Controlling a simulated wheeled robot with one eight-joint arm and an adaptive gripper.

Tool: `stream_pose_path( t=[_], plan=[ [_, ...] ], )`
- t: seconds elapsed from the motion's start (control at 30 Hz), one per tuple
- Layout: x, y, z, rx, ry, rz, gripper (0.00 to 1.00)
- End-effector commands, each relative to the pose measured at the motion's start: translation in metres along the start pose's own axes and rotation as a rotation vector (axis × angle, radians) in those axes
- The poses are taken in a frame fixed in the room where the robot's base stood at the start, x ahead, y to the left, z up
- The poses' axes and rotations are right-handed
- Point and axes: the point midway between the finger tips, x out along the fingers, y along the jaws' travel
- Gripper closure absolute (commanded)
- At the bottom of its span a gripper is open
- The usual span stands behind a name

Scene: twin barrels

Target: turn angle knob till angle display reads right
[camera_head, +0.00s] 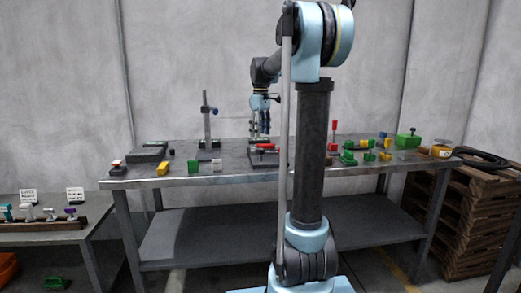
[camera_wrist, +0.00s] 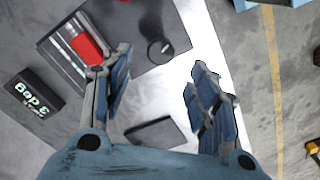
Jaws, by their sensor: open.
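My gripper (camera_wrist: 160,70) is open and empty, pointing down over the bench. In the head view my gripper (camera_head: 261,128) hangs above the middle of the bench, close over a dark fixture (camera_head: 262,158) with a red block. In the wrist view a black display (camera_wrist: 34,95) lies at the left; its green text appears upside down and seems to read "3 deg". A dark round part with a ring-like end (camera_wrist: 160,48), possibly the angle knob, sits on a dark plate beyond the fingertips. I cannot tell whether the fingers touch anything; they appear apart from it.
A red block (camera_wrist: 82,45) on rails lies left of the fingers. A dark flat piece (camera_wrist: 152,132) lies between them. On the bench (camera_head: 235,178) stand a post (camera_head: 207,125) to the left and green parts (camera_head: 348,156) to the right. Pallets (camera_head: 470,210) stand at far right.

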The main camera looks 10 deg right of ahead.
Motion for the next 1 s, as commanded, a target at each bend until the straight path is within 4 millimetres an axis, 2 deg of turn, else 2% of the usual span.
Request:
stream_pose_path(
  t=[0.2, 0.4, 0.6, 0.9, 0.93, 1.0],
  plan=[
    [0.037, 0.000, 0.000, 0.000, 0.000, 0.000, 0.45],
    [0.063, 0.000, 0.000, 0.000, 0.000, 0.000, 0.45],
    [0.074, 0.000, 0.000, 0.000, 0.000, 0.000, 0.45],
    [0.076, 0.000, 0.000, 0.000, 0.000, 0.000, 0.45],
    [0.076, 0.000, 0.000, 0.000, 0.000, 0.000, 0.50],
    [0.076, 0.000, 0.000, 0.000, 0.000, 0.000, 0.66]
  ],
)
